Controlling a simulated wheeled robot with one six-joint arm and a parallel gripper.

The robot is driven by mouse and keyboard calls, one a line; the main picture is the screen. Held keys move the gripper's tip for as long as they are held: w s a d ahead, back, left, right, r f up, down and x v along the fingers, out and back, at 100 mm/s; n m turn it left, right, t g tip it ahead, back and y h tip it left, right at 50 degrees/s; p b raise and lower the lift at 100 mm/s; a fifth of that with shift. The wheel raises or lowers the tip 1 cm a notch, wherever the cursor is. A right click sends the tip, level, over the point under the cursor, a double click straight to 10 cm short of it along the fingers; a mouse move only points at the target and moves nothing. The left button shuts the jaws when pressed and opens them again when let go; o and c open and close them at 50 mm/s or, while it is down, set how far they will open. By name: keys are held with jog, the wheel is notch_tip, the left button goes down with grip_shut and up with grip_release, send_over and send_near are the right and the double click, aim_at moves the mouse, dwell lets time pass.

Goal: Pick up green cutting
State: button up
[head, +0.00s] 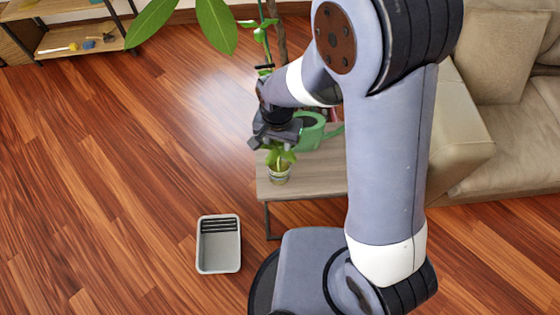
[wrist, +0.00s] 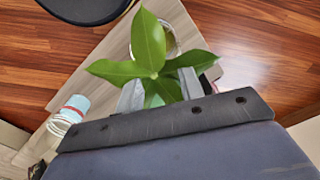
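The green cutting (head: 281,156) has broad leaves and stands in a small clear jar (head: 279,174) on the low wooden side table (head: 325,178). My gripper (head: 275,142) is just above the leaves and points down. In the wrist view the cutting (wrist: 150,42) spreads its leaves in front of my gripper (wrist: 160,90), whose two fingers are apart. A leaf lies in the gap between the fingers. The jar's rim (wrist: 173,42) shows partly behind the leaves; the stem is hidden there.
A green watering can (head: 309,132) stands close to my gripper on the table. A grey tray (head: 219,268) lies on the floor left of the table. A beige sofa (head: 510,150) is at the right, and a shelf (head: 75,38) with small tools at the back left.

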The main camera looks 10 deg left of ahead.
aim_at(279, 157)
jog(key=f, duration=0.4)
jog(key=shift+s+d+f+p, duration=0.1)
jog(key=shift+s+d+p, duration=0.15)
jog(key=shift+s+p, duration=0.1)
jog(key=shift+f, duration=0.7)
grip_shut()
jog(key=shift+w+r, duration=0.1)
jog(key=shift+r, duration=0.1)
